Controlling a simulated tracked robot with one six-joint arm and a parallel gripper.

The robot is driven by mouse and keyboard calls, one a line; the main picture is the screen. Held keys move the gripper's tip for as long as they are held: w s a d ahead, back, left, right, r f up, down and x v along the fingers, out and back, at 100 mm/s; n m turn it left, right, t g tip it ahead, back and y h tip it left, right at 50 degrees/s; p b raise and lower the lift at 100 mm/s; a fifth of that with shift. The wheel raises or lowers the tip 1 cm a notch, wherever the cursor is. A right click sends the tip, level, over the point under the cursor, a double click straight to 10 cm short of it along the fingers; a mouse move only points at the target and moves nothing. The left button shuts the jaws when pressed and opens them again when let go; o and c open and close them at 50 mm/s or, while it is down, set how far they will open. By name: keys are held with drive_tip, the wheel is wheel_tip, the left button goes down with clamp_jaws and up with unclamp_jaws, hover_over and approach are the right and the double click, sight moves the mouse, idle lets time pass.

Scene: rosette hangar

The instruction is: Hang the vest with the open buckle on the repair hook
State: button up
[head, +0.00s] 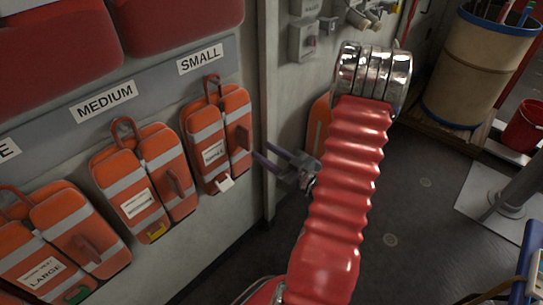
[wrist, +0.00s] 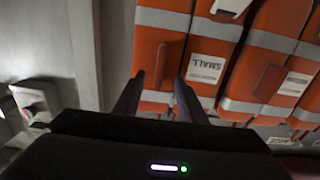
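Orange vests with grey bands hang on the wall: the SMALL vest (head: 205,125), the MEDIUM vest (head: 132,182) and the LARGE vest (head: 85,235). White, yellow and green pieces show at their lower ends; I cannot tell which buckle is open. My gripper (head: 262,157) is beside the SMALL vest, its fingers pointing at its right panel. In the wrist view, my gripper (wrist: 160,78) is open, and the tab (wrist: 161,62) on the SMALL vest (wrist: 215,30) shows between the fingers. Contact cannot be told. I cannot identify the repair hook.
A wall post (head: 268,100) stands just right of the SMALL vest. Another orange thing (head: 318,122) is partly hidden behind my arm. Grey boxes (head: 303,42) are on the wall beyond. A barrel (head: 478,65) and red bucket (head: 525,127) stand right. Floor between is clear.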

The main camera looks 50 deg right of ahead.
sight(250, 142)
drive_tip(key=shift+w+a, duration=0.1)
drive_tip(key=shift+w, duration=3.6)
drive_tip(key=shift+c, duration=0.5)
clamp_jaws()
